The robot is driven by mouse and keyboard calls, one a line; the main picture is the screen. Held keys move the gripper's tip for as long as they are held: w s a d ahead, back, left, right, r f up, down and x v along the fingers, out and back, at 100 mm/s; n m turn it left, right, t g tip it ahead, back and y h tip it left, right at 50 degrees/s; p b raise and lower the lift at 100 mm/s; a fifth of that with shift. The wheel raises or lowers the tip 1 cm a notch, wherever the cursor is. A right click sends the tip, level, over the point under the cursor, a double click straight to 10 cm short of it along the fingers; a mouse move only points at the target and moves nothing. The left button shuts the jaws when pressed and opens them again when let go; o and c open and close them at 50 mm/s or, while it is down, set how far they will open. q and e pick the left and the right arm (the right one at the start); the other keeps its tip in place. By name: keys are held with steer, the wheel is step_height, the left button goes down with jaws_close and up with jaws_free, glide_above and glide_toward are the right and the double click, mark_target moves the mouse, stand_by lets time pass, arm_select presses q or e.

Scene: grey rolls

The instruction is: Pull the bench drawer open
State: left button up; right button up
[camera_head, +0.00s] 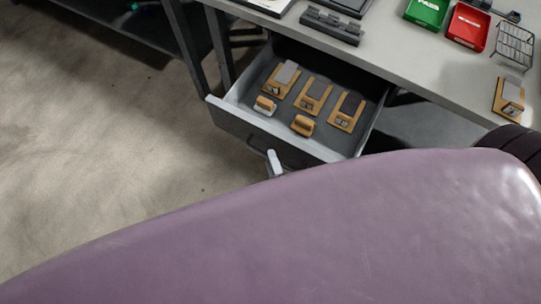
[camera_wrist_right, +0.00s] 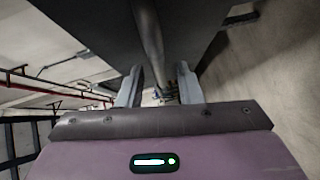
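The bench drawer (camera_head: 236,118) stands pulled out from under the bench top, its grey tray in view in the head view. Inside lie several tan wooden blocks with grey pads (camera_head: 314,95) and two small tan pieces (camera_head: 303,125). My right gripper (camera_wrist_right: 160,68) is at the drawer front; one pale fingertip (camera_head: 274,163) shows there in the head view. In the right wrist view, a dark round bar (camera_wrist_right: 149,32), apparently the drawer handle, runs between the two fingers. Gaps show on both sides of it, so the fingers look open. My left gripper is out of view.
The grey bench top (camera_head: 400,50) holds a green bin (camera_head: 427,12), a red bin (camera_head: 468,26), a wire basket (camera_head: 515,45) and another wooden block (camera_head: 509,97). My purple arm hides much of the lower head view. Bare floor (camera_head: 90,150) is clear at the left.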

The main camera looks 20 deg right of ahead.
steer(key=s, duration=0.5)
steer(key=shift+s+a+r, duration=0.2)
steer(key=shift+s+r, duration=0.2)
steer(key=shift+f, duration=0.1)
